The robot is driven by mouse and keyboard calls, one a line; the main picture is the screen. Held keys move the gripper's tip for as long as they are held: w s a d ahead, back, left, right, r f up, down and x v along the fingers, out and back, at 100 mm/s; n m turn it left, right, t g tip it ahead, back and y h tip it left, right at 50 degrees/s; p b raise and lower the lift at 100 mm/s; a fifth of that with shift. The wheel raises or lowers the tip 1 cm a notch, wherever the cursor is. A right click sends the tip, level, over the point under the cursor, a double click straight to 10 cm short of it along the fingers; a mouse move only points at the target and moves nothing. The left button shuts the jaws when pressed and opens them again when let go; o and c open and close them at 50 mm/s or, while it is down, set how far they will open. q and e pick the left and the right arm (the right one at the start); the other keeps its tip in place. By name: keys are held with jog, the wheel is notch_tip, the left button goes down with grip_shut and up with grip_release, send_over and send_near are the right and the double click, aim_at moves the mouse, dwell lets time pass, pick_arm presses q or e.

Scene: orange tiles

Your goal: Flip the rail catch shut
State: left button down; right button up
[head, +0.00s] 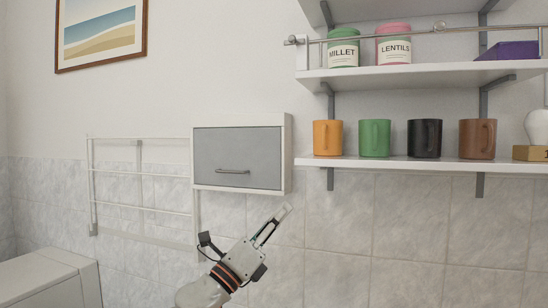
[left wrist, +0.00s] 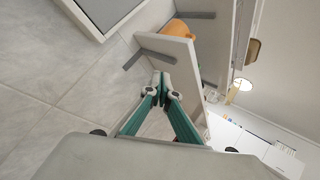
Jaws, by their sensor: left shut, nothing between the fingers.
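A thin metal rail (head: 380,37) runs along the front of the upper shelf (head: 400,77). A small dark fitting (head: 291,41), which looks like the catch, sits at the rail's left end. It is too small to tell whether it is open or shut. My left gripper (head: 285,211) is shut and empty, pointing up and right in front of the tiled wall. It is below the lower shelf and well below the rail, touching neither. In the left wrist view its fingertips (left wrist: 162,80) meet near the lower shelf's end. My right gripper is not in view.
The lower shelf (head: 400,163) holds several mugs, the orange one (head: 327,138) leftmost. Millet (head: 343,48) and lentils (head: 393,45) jars stand behind the rail. A grey-door cabinet (head: 237,148) hangs left of the shelves, beside a wall rack (head: 140,208). Grey brackets (head: 330,179) project under the shelves.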

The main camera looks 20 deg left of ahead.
pick_arm(q)
jog(key=s+r+m+g+h, duration=0.3)
jog(key=r+m+g+h, duration=0.45)
jog(key=r+m, duration=1.2)
jog(key=s+a+r+m+y, duration=0.2)
jog(key=a+r+m, duration=0.1)
jog(key=a+r, duration=0.3)
jog(key=s+a+r+m+y, duration=0.3)
jog(key=a+r, duration=0.3)
jog(key=r, duration=0.2)
jog(key=shift+a+r+t, duration=0.2)
jog(key=shift+r+t, duration=0.15)
jog(key=shift+r, duration=0.05)
jog(key=shift+w+m, duration=0.1)
jog(key=shift+m, duration=0.15)
